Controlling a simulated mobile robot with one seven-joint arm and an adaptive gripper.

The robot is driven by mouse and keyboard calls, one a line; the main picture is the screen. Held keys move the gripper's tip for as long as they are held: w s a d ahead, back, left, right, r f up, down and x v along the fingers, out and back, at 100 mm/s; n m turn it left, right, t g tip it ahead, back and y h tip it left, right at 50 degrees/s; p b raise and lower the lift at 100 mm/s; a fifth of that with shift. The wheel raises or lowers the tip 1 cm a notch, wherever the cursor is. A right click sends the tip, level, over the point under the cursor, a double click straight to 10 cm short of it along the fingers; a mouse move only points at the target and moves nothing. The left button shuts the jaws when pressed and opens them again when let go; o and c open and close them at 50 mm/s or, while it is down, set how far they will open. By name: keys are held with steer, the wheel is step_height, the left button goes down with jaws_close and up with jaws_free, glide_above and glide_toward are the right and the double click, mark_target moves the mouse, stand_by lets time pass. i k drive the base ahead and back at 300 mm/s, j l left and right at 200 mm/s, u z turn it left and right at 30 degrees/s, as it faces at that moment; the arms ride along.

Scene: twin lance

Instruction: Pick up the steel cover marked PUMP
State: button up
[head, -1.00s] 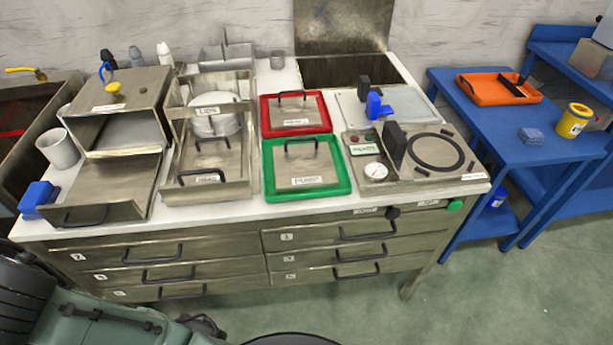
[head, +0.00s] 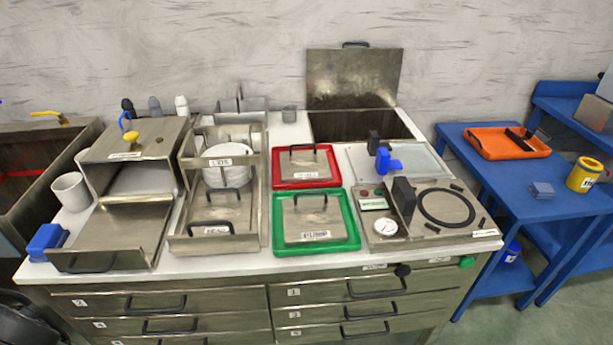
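A square steel cover (head: 306,217) with a black handle lies in the green tray (head: 352,247) at the front middle of the bench. Its front label is blurred but looks like it ends in PUMP. A similar steel cover (head: 302,163) with a black handle lies in the red tray (head: 277,182) behind it; its label is too small to read. Another steel piece with a black handle (head: 207,227) and a label like HEAD sits in the steel rack on the left. My gripper is not in view.
A steel plate with a gauge (head: 386,227) and black ring stands close right of the green tray. The LIDS rack (head: 262,196) is close on its left. An open steel box (head: 150,150) is further left. A blue table (head: 513,185) with an orange tray (head: 490,152) is right.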

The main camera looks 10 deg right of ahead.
mark_target(317, 220)
steer(key=i+l+z, duration=0.1)
steer(key=z, duration=0.25)
steer(key=i+l+z, duration=0.1)
steer(key=z, duration=0.25)
steer(key=i+l+z, duration=0.1)
steer(key=z, duration=0.25)
